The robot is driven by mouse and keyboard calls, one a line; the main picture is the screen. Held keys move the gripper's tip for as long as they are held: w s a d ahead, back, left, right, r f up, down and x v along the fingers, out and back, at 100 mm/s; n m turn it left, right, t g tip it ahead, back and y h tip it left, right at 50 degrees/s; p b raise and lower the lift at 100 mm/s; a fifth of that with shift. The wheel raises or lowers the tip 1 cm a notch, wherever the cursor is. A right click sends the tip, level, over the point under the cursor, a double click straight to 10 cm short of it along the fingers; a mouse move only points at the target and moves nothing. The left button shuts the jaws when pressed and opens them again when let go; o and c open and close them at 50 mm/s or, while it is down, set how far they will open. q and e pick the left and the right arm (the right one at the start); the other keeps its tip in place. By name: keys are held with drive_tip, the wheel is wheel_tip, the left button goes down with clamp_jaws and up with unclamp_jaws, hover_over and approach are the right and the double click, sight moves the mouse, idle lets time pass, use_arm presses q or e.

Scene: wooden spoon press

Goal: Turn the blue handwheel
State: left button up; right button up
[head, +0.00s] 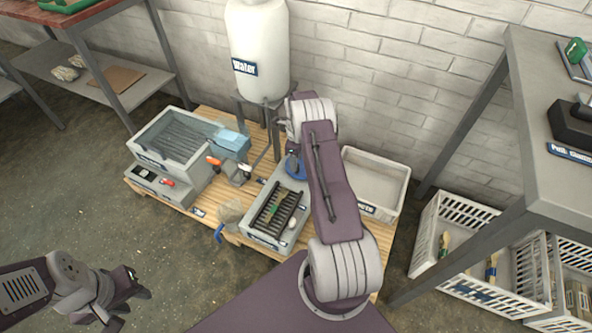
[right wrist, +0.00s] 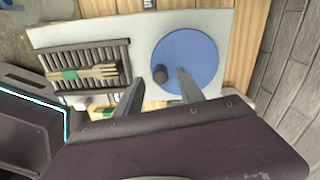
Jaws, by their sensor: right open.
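The blue handwheel (right wrist: 192,50) is a flat round disc with a dark knob (right wrist: 160,73) near its rim, on a grey press panel. In the head view the handwheel (head: 295,167) shows only partly beside my right arm. My right gripper (right wrist: 160,77) is open; its fingertips lie over the wheel's near-left edge, and the knob appears between them in the right wrist view. I cannot tell whether they touch it. My left gripper (head: 131,306) is open and empty, low at the left over the floor, far from the wheel.
A slotted rack (right wrist: 88,62) holding wooden pieces with a green band sits left of the wheel. The grey press (head: 262,236) stands on a wooden pallet, with a water tank (head: 258,45) behind, a white bin (head: 375,183) at right and a grey box (head: 172,130) at left.

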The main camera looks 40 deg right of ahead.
wheel_tip(320, 180, down, 4)
drive_tip(key=shift+b, duration=0.75)
use_arm(q)
wheel_tip(320, 180, down, 3)
drive_tip(key=shift+r, duration=0.2)
use_arm(e)
drive_tip(key=shift+r, duration=0.1)
clamp_jaws()
use_arm(q)
drive_tip(key=shift+r+p, duration=0.25)
drive_tip(key=shift+p, duration=0.05)
use_arm(e)
drive_tip(key=shift+r, duration=0.1)
